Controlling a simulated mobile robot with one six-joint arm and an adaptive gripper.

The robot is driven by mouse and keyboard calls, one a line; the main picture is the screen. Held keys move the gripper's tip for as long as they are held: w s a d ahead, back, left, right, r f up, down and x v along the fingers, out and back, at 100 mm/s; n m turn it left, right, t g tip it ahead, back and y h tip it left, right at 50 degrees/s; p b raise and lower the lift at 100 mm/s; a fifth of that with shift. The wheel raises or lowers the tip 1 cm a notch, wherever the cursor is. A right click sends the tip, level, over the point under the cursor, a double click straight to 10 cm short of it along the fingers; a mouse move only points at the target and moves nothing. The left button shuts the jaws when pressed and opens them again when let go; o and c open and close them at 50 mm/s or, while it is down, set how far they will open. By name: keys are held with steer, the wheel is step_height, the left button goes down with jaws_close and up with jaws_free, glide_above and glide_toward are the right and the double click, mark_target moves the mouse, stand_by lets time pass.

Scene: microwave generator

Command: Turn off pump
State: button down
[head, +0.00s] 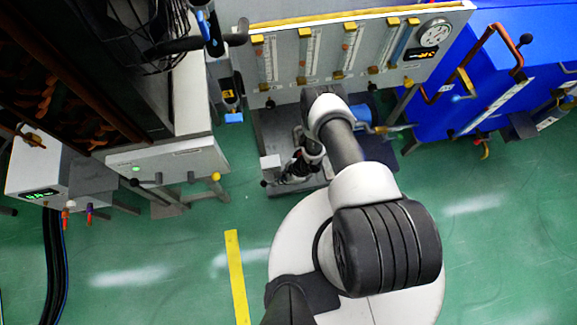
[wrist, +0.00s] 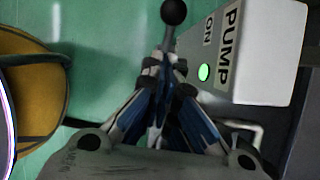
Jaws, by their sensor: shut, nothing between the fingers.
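A white box (wrist: 262,45) labelled PUMP and ON stands at the right of the wrist view. A round green light (wrist: 204,72) glows on its face. A black ball knob (wrist: 174,11) on a thin dark stem shows at the top, left of the box. My gripper (wrist: 165,62) is shut and empty, its fingertips by the lower end of the stem. I cannot tell whether they touch it. In the head view my gripper (head: 300,168) is low beside a small white block (head: 270,162), partly hidden by my arm.
A flowmeter panel (head: 350,55) stands behind my arm, with a blue cabinet (head: 470,80) to its right. A grey cabinet (head: 165,160) stands at left. A yellow-orange rounded thing (wrist: 30,90) is close at the wrist view's left. Green floor (head: 180,245) is open in front.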

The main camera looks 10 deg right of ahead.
steer(key=shift+w+a+f+b, duration=0.15)
steer(key=shift+a+f+b, duration=0.05)
steer(key=shift+a, duration=0.6)
steer(key=shift+w+a+f+b, duration=0.15)
steer(key=shift+a+f, duration=0.05)
steer(key=shift+a, duration=0.6)
